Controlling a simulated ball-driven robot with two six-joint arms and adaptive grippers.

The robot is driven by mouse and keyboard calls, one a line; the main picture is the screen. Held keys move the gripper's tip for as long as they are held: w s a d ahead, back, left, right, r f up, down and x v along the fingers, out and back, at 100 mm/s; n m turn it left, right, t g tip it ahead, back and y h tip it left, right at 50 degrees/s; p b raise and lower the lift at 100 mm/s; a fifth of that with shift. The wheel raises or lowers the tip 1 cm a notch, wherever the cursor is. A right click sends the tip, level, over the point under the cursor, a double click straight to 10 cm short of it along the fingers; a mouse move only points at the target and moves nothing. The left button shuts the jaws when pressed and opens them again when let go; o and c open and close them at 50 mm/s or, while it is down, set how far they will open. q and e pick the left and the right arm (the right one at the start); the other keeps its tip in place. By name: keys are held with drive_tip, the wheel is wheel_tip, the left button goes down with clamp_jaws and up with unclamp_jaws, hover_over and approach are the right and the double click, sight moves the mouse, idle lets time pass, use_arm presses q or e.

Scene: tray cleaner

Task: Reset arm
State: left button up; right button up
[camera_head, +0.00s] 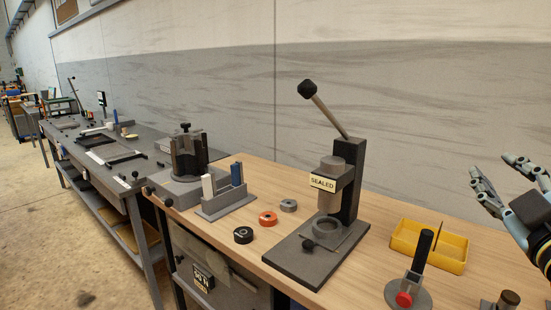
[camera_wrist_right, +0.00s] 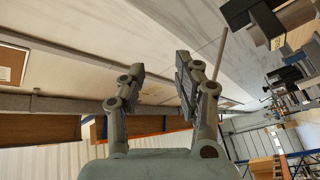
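My right gripper (camera_head: 497,178) is at the right edge of the head view, raised above the wooden bench and to the right of the yellow tray. Its two fingers are spread with a gap between them and nothing in it. The right wrist view shows the same open, empty gripper (camera_wrist_right: 158,85) with the wall behind it. My left gripper is not in either view.
A lever press (camera_head: 343,185) marked SEALED stands on the wooden bench (camera_head: 262,178). A grey workbench (camera_head: 85,145) runs along the wall.

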drive_tip(key=s+d+f+m+g+h, duration=0.1)
drive_tip(key=s+d+f+m+g, duration=0.1)
drive_tip(key=s+f+m+g, duration=0.75)
drive_tip(key=s+a+f+n+g+y, duration=0.1)
drive_tip(key=s+a+f+g+y, duration=0.2)
drive_tip(key=s+f, duration=0.35)
drive_tip(key=s+a+f+n+g+y, duration=0.1)
drive_tip(key=s+a+f+n+g, duration=0.1)
drive_tip(key=s+a+f+g, duration=0.35)
drive_tip(key=s+d+f+b, duration=0.2)
drive_tip(key=f+b, duration=0.3)
drive_tip(key=f, duration=1.3)
drive_tip(key=s+d+f+b, duration=0.2)
drive_tip(key=f+b, duration=0.4)
drive_tip(key=f, duration=1.2)
drive_tip(key=s+f+b, duration=0.4)
drive_tip(key=s+f, duration=0.5)
drive_tip(key=f, duration=0.3)
drive_tip(key=s+f+b, duration=0.4)
drive_tip(key=s+f, duration=0.5)
drive_tip(key=f, duration=0.4)
drive_tip(key=shift+s+d+f+m+g+b, duration=0.15)
drive_tip(key=shift+s+d+m+g+b, duration=0.15)
drive_tip(key=shift+s+d+m+b, duration=0.15)
